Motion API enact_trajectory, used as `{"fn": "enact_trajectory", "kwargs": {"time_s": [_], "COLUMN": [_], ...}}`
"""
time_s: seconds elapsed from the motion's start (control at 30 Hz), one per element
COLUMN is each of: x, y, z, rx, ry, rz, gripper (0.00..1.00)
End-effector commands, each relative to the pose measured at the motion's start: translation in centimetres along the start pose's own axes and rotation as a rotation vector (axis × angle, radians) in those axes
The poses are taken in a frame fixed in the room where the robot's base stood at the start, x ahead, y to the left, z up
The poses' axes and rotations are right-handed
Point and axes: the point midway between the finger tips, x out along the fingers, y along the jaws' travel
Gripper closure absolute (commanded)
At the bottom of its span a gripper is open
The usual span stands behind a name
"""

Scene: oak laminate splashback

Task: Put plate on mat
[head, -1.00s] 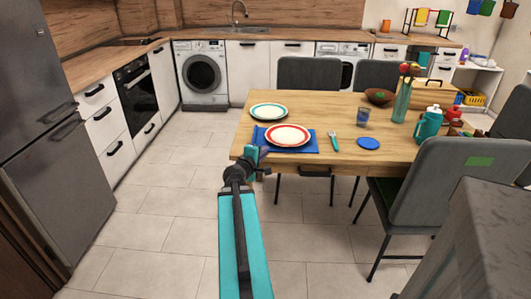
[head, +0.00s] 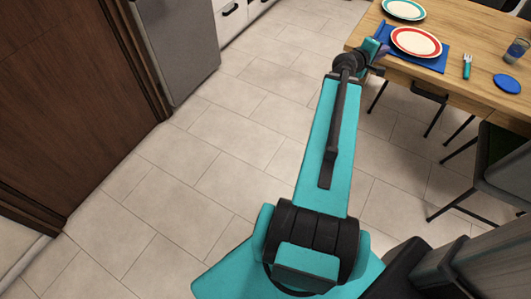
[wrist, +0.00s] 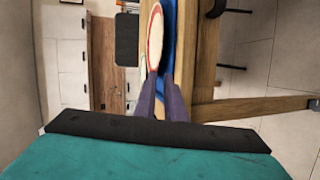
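A white plate with a red rim (head: 416,41) lies over the blue mat (head: 438,65) near the table's front left corner. In the wrist view the plate (wrist: 155,35) shows nearly edge-on, with the mat (wrist: 169,40) beside it. My gripper (head: 382,49) is at the plate's near left edge, low over the mat. In the wrist view my gripper's two dark fingers (wrist: 159,78) point at the plate's rim with a narrow gap between them. I cannot tell whether they clasp the rim. A second plate with a teal rim (head: 404,8) lies behind the mat.
The wooden table (head: 455,80) also holds a fork (head: 467,66), a blue coaster (head: 507,83) and a glass (head: 516,50). A grey chair (head: 507,165) stands at its front right. The tiled floor (head: 200,190) to the left is clear. A fridge (head: 180,45) stands at upper left.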

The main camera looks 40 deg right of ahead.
Motion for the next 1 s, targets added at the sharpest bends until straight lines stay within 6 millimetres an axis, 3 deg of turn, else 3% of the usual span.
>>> {"fn": "enact_trajectory", "kwargs": {"time_s": [0.17,0.27,0.47,0.7,1.0], "x": [-0.9,-2.1,-6.2,-13.0,-23.4], "y": [-3.3,-6.9,-16.2,-27.7,-40.9], "z": [-2.0,-4.0,-8.3,-11.8,-12.7], "rx": [0.021,0.043,0.084,0.099,0.061], "ry": [0.014,0.025,0.037,0.023,-0.038], "rz": [-0.057,-0.121,-0.292,-0.510,-0.772], "gripper": [0.90,0.90,0.90,0.90,0.90]}}
